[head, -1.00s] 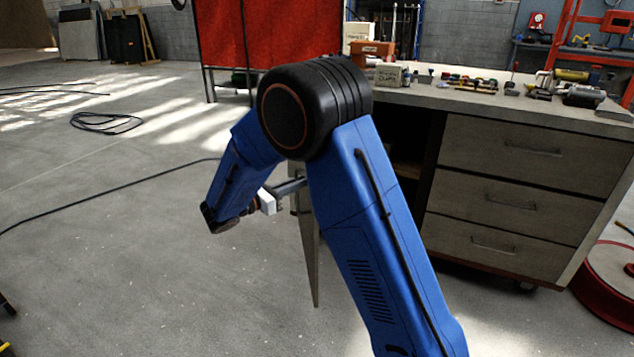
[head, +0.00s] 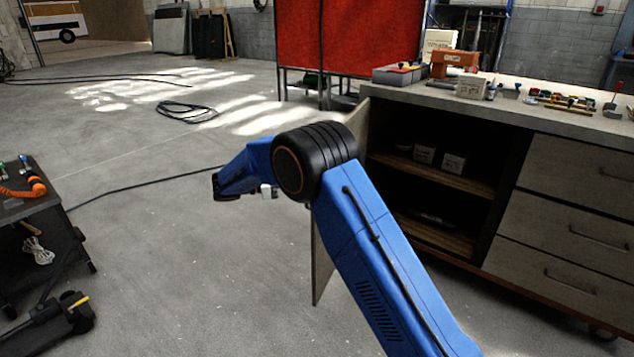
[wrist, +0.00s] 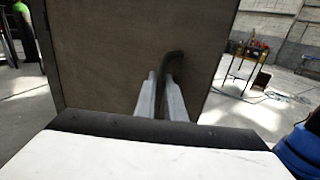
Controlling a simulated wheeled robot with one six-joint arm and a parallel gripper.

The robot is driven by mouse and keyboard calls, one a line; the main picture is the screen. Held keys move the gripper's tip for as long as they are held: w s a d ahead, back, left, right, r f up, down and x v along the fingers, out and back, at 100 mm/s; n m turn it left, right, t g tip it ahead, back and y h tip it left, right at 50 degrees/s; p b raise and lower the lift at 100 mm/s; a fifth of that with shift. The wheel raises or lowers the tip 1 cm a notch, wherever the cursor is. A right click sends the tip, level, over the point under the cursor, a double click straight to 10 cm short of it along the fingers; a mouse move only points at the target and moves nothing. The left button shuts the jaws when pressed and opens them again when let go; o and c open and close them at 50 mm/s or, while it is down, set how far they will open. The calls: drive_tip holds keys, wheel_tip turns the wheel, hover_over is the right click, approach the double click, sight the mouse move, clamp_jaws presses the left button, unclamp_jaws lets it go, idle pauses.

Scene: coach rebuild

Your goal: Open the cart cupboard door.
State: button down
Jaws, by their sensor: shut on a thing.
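The cart cupboard door (head: 321,265) stands swung wide open, seen nearly edge-on behind my arm in the head view. It also fills the middle of the wrist view (wrist: 110,60) as a grey-brown panel. A dark bent handle (wrist: 172,60) sticks out from it. My gripper (wrist: 160,98) is shut on this handle, with a pale finger on each side. In the head view my arm hides the fingertips and handle. The cupboard (head: 515,150) shows its dark inside, with wooden shelves and small white boxes.
The cart's worktop (head: 560,118) carries tools and boxes. Drawers (head: 570,225) lie right of the opening. A dark trolley (head: 40,225) stands at the left. Cables (head: 187,110) lie on the floor. The floor left of the door is mostly clear.

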drive_tip(key=shift+w+a, duration=0.25)
drive_tip(key=shift+a, duration=0.4)
drive_tip(key=c, duration=1.8)
unclamp_jaws()
drive_tip(key=shift+c, duration=0.2)
drive_tip(key=shift+r, duration=0.1)
